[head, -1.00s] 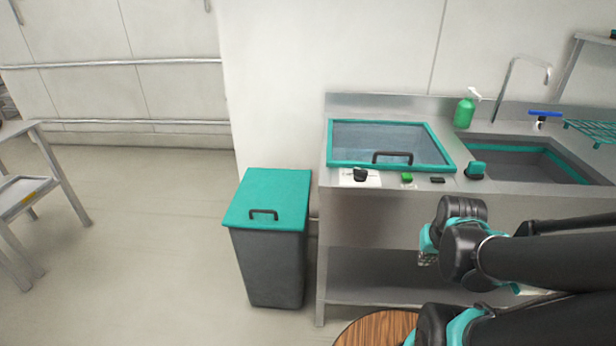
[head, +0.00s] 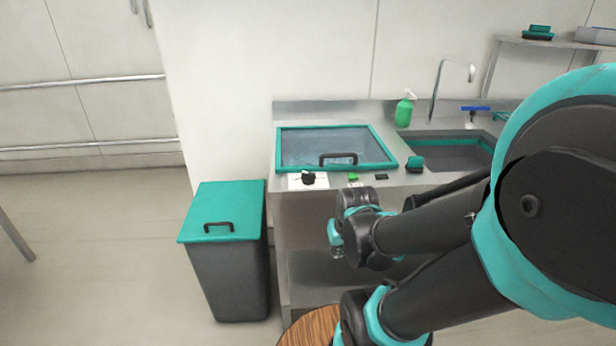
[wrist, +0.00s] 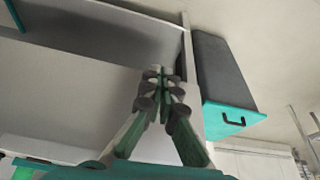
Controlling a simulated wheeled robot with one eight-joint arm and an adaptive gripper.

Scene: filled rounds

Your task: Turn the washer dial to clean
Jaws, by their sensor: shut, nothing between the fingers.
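The washer dial (head: 308,178) is a black knob on a white plate at the front edge of the steel counter, below the left part of the teal-framed washer lid (head: 290,172). The lid is closed and has a black handle. My gripper (head: 337,250) hangs in front of the counter, below and to the right of the dial, apart from it. In the wrist view the fingers of my gripper (wrist: 162,80) come together and hold nothing. The dial does not show in the wrist view, and its setting is too small to read.
A green button (head: 353,177) and a dark switch (head: 381,177) sit right of the dial. A teal-and-black scrubber (head: 415,164), green bottle (head: 404,108) and sink (head: 440,155) are further right. A teal-lidded bin (head: 228,270) stands left; a round wooden top (head: 308,328) is below.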

